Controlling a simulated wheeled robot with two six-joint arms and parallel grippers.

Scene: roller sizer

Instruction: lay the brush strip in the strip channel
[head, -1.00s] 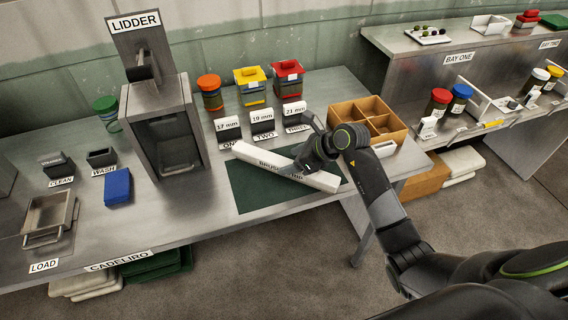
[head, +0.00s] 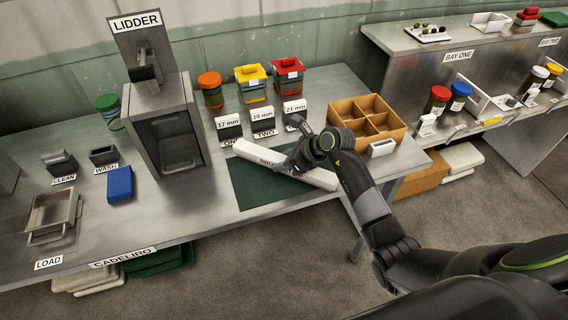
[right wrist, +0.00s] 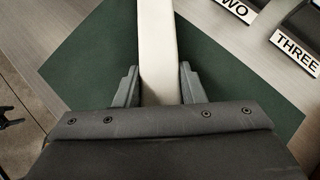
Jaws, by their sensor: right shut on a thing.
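The brush strip (head: 256,152) is a long white bar lying slantwise at the green mat on the near bench. My right gripper (head: 292,163) is over its middle and hides most of its label. In the right wrist view the strip (right wrist: 158,45) runs lengthwise between the two fingers of my right gripper (right wrist: 160,88), which is shut on it. I cannot tell whether the strip is clear of the mat. I cannot make out the strip channel for certain. My left gripper is not in view.
The green mat (head: 252,192) is otherwise bare. Size blocks (head: 229,125) stand behind it, and a wooden divided box (head: 345,112) stands to the right. The lidder (head: 165,125) stands to the left. A second bench (head: 432,67) with jars is at the right.

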